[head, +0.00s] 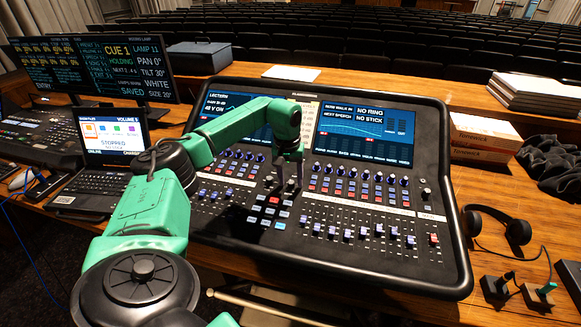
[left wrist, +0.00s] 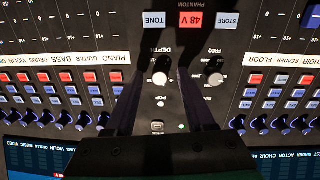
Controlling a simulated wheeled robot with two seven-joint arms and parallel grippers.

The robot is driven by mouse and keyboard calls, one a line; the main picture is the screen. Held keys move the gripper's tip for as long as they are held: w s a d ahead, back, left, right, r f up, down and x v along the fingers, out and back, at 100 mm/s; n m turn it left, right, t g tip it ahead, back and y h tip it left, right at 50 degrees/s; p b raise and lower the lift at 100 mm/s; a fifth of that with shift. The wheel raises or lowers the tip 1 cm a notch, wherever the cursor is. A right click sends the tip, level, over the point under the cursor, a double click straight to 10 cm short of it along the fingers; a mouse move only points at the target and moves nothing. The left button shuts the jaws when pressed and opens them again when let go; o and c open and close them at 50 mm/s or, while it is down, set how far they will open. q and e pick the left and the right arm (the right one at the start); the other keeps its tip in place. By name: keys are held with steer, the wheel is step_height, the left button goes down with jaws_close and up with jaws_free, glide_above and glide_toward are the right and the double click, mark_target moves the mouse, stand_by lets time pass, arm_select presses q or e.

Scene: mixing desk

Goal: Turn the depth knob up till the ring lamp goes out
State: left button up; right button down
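The depth knob (left wrist: 160,77) is a small pale round knob on the mixing desk (head: 458,255), beside the label DEPTH, which is upside down in the left wrist view. My left gripper (head: 289,186) points down at the middle of the desk. In the left wrist view its two dark fingers (left wrist: 160,84) are apart, one on each side of the depth knob; I cannot tell whether they touch it. A small green light (left wrist: 181,126) glows near the palm; I cannot tell whether it is the ring lamp. My right gripper is not in view.
The freq knob (left wrist: 214,77) is close beside one finger. Rows of knobs and faders surround the spot. A laptop (head: 95,187) and headphones (head: 517,229) flank the desk.

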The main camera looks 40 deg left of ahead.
mark_target(288, 189)
arm_select(q)
steer(key=shift+r, duration=0.1)
steer(key=shift+r, duration=0.3)
step_height(288, 189, up, 14)
steer(key=s+b, duration=0.1)
steer(key=shift+f, duration=0.15)
steer(key=shift+s+a, duration=0.1)
